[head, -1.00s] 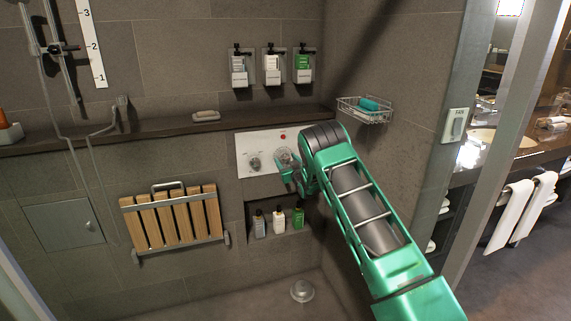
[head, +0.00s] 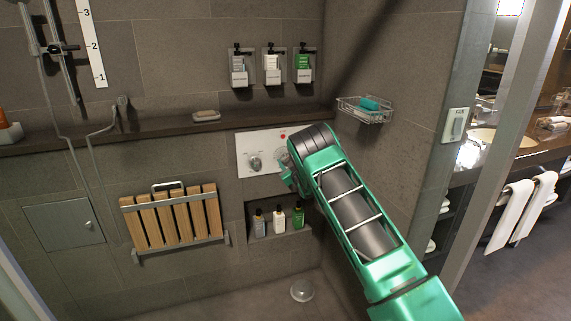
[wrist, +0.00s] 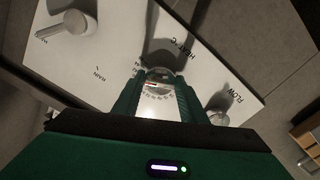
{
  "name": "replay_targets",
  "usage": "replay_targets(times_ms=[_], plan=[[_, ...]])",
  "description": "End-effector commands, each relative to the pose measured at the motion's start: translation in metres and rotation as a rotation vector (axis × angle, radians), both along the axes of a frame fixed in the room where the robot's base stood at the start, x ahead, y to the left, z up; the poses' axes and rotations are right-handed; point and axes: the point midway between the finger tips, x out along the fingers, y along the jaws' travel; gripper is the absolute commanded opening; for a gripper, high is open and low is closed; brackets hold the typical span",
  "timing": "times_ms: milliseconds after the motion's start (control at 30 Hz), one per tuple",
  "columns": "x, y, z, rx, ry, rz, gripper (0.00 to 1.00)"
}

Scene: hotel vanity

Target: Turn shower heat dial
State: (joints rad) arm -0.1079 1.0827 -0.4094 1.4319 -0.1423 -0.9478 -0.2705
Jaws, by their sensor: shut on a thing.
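The white shower control panel (head: 246,148) is on the tiled wall; it also fills much of the wrist view (wrist: 100,75). The heat dial (wrist: 160,74), a round knob with scale marks, sits by the "HEAT °C" lettering. My gripper (wrist: 158,88) has a finger on each side of the dial and is shut on it. In the head view my gripper (head: 288,178) is at the right part of the panel, and my arm hides most of the dial there. The dial's exact setting cannot be read.
A flow knob (wrist: 220,117) and a larger selector knob (wrist: 76,24) flank the dial. A dark ledge (head: 160,126) runs above the panel. Below is a niche with several bottles (head: 278,219). A wire basket (head: 364,112) hangs on the right wall.

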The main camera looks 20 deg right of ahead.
Motion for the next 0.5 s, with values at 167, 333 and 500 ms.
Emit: replay_targets(times_ms=[167,333,500], plan=[[0.0001,0.0015,-0.0003,-0.152,0.0,0.002,0.16],[0.0001,0.0011,-0.0003,-0.278,-0.001,0.002,0.16],[0.0001,0.0012,-0.0002,-0.372,-0.001,0.002,0.16]])
